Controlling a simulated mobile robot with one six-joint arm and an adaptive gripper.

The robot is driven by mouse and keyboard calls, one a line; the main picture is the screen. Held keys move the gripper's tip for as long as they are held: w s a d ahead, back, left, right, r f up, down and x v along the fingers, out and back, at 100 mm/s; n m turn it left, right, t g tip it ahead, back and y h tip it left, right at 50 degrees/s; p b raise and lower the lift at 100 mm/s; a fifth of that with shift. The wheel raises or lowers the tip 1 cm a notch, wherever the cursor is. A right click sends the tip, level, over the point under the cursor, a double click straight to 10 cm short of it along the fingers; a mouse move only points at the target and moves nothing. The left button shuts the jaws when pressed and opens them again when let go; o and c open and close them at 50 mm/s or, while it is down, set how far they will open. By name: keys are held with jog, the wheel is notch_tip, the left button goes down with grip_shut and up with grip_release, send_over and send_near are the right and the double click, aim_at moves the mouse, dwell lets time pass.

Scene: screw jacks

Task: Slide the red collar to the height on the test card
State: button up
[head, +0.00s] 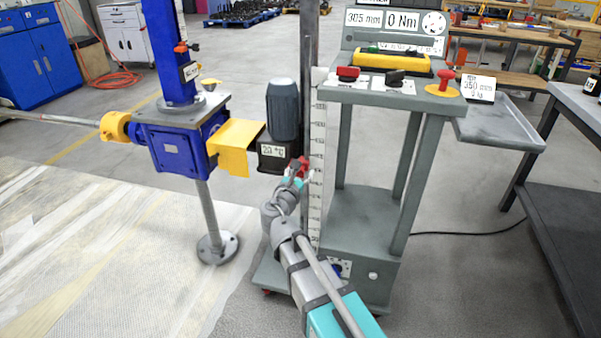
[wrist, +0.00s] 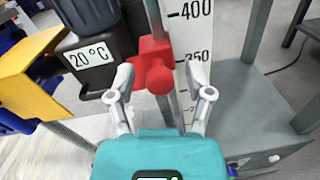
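The red collar (wrist: 155,60) sits on the upright rod next to the white scale (wrist: 192,30), with its round red knob facing my gripper. In the wrist view it appears about level with the 350 mark; the exact reading is unclear from this angle. The collar also shows in the head view (head: 305,165). My gripper (wrist: 159,72) is open, its two fingers on either side of the knob with gaps visible. The test card (head: 478,88) at the right tray appears to read 350 mm, with a smaller line below.
A dark motor (wrist: 92,50) labelled 20 °C and a yellow guard (wrist: 30,65) stand close left of the collar. A grey stand (head: 365,215) is to the right. The console display (head: 385,20) appears to read 305 mm and 0 Nm. A blue jack (head: 180,145) stands farther left.

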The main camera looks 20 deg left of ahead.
jog(key=shift+s, duration=0.1)
jog(key=s, duration=1.1)
jog(key=shift+s+a, duration=0.4)
jog(key=shift+a, duration=0.05)
dwell(0.3)
jog(key=w+d+f+m+g+h, duration=0.25)
jog(key=d+f+m+g, duration=0.2)
jog(key=d+m, duration=0.4)
jog(key=w+d+f+m+g+h, duration=0.25)
jog(key=d+f+m, duration=0.3)
jog(key=d, duration=0.55)
jog(key=s+d+f+m+g+y, duration=0.35)
jog(key=d+m+g, duration=0.25)
jog(key=d+m, duration=0.35)
jog(key=s+d+f+m+g+y, duration=0.3)
jog(key=s+d+f+m+g, duration=0.2)
jog(key=d+m, duration=0.4)
notch_tip(320, 180, up, 37)
jog(key=p, duration=3.7)
jog(key=shift+w+a+r+m, duration=0.15)
jog(key=shift+w+a+m, duration=0.1)
jog(key=shift+a+m, duration=0.2)
